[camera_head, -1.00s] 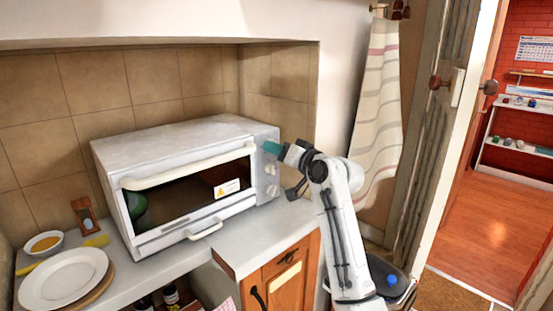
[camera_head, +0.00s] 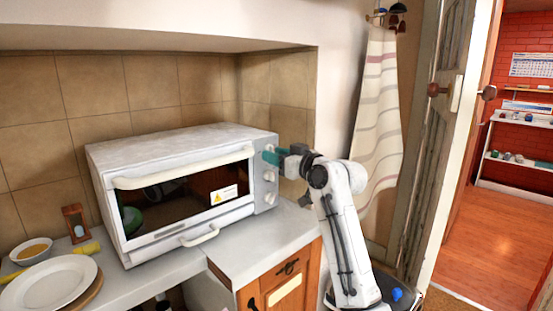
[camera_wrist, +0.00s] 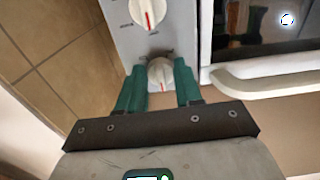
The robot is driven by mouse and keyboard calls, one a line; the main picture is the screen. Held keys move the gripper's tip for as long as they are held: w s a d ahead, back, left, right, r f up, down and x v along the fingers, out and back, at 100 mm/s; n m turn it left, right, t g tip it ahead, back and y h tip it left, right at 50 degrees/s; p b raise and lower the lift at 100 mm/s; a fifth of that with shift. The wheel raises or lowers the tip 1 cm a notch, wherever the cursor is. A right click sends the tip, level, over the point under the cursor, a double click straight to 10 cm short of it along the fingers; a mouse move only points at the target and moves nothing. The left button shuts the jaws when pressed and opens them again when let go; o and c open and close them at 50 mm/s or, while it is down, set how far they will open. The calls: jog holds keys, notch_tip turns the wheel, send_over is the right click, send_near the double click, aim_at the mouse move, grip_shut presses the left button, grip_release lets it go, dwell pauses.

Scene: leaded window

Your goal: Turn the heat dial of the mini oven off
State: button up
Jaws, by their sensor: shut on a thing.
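The white mini oven (camera_head: 180,141) stands on the counter with its glass door shut. Its right-hand control panel (camera_head: 262,207) carries a column of white dials. My gripper (camera_head: 268,156) is at the top of this column, its green fingers against the panel. In the wrist view, the fingers (camera_wrist: 160,80) are shut on the sides of the top dial (camera_wrist: 160,73), partly hiding it. A red mark shows on this dial. The middle dial (camera_wrist: 147,12), also with a red line, is just beyond it; it shows in the head view (camera_head: 269,176) below my gripper. The panel labels are too small to read.
A plate (camera_head: 45,285), a bowl (camera_head: 33,250) and an hourglass (camera_head: 76,222) stand left of the oven. The oven door handle (camera_wrist: 265,84) runs close to the right of my fingers. A striped curtain (camera_head: 378,120) hangs behind my arm.

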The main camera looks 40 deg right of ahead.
jog(key=shift+f, duration=0.25)
jog(key=o, duration=1)
jog(key=shift+r, duration=0.15)
jog(key=shift+s, duration=0.15)
jog(key=s, duration=1)
jog(key=shift+s+d, duration=0.2)
jog(key=shift+s, duration=0.05)
